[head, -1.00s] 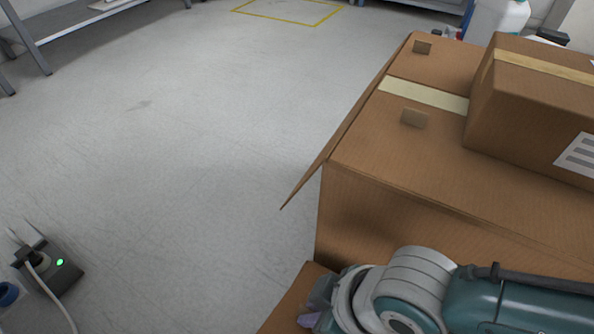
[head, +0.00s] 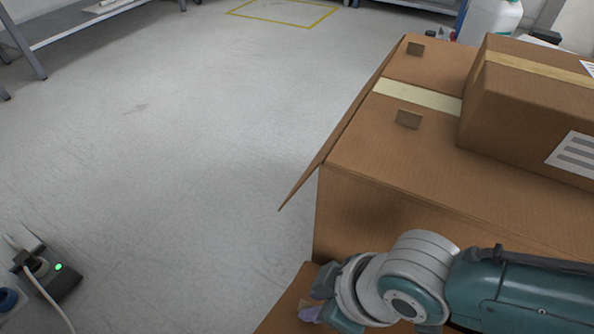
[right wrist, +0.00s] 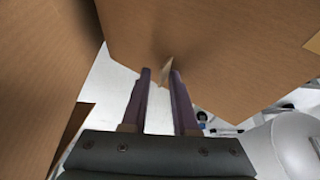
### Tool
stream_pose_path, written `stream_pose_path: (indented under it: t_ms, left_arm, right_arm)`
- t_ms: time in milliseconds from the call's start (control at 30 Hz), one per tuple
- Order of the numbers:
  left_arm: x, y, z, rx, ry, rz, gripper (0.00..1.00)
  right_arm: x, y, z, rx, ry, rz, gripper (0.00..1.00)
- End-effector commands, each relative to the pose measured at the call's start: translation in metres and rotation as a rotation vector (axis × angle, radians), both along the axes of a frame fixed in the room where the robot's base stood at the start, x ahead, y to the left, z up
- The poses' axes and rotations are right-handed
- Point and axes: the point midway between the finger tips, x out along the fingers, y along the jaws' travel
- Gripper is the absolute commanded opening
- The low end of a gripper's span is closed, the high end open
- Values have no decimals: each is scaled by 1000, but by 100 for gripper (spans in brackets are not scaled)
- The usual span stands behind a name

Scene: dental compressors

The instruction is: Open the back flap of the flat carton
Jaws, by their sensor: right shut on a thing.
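The flat brown carton (head: 450,180) fills the right of the head view. Pale tape crosses its top, which has small cardboard tabs. A flap (head: 335,145) slants outward and down along its left edge, and another brown panel (head: 285,300) juts out low at its near side. My right gripper (head: 312,308) is by that low panel; the arm partly hides its fingers. In the right wrist view, its purple fingers (right wrist: 160,72) are shut around a small cardboard tab (right wrist: 166,70) on a brown panel (right wrist: 210,45). Which flap this tab belongs to is unclear. My left gripper is out of view.
A smaller taped box (head: 530,100) with a white label sits on the carton. A black device (head: 50,275) with a green light and a cable is on the floor at lower left. A white jug (head: 490,20) stands behind. The floor (head: 190,150) left of the carton is clear.

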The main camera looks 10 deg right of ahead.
Motion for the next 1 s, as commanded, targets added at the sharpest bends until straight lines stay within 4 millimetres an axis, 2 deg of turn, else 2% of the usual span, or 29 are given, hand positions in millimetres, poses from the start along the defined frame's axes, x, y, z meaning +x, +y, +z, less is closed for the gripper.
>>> stream_pose_path:
  t_ms: [33,133,667,833,1000]
  left_arm:
    - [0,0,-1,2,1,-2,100]
    - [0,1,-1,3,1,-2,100]
    - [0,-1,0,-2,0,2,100]
    - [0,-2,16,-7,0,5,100]
    - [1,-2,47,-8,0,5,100]
  right_arm:
    - [5,-7,-1,-12,-9,-5,24]
    - [4,-6,-1,-13,-7,-4,35]
    - [2,-5,0,-11,-3,-2,35]
    - [-2,-8,16,-10,0,-1,35]
    - [-11,-16,47,-7,2,-1,35]
